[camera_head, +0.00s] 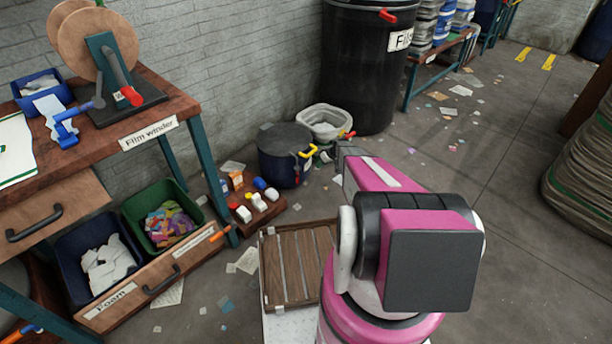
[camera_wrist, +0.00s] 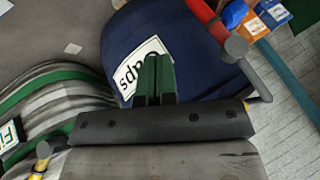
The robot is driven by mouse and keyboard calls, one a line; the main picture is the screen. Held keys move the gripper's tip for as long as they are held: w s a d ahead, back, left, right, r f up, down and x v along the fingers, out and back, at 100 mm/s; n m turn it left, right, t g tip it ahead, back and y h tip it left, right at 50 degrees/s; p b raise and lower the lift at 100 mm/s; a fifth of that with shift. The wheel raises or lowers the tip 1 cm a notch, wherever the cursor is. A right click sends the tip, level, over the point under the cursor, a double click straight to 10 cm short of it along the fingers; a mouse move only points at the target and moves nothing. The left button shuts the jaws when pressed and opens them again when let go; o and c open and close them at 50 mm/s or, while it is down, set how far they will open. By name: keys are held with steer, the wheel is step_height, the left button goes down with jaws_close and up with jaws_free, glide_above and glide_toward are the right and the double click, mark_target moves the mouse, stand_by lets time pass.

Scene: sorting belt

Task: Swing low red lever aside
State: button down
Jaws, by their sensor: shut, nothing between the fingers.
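In the wrist view a red lever (camera_wrist: 207,20) shows at the upper right, against the navy bin. A grey round knob (camera_wrist: 236,46) sits at its lower end. The navy bin (camera_wrist: 190,52) carries a white label reading "Caps"; it also shows in the head view (camera_head: 277,170), with a dark lid. My gripper (camera_wrist: 158,60) has its green fingers together and empty, in front of the label. In the picture the fingers are left of the lever and appear apart from it.
A pale bin (camera_head: 325,122) stands behind the navy one. A tall black drum (camera_head: 365,65) is at the back. A wooden slatted tray (camera_head: 285,270) lies in front. The film winder bench (camera_head: 160,105) is at left. Open floor (camera_head: 465,150) lies to the right.

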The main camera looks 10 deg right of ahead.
mark_target(297, 176)
steer(key=a+f, duration=0.7)
steer(key=a, duration=0.2)
steer(key=shift+s+a+f, duration=0.15)
steer(key=shift+a+f, duration=0.1)
steer(key=shift+f, duration=0.15)
steer(key=shift+a, duration=0.1)
steer(key=shift+a+f, duration=0.1)
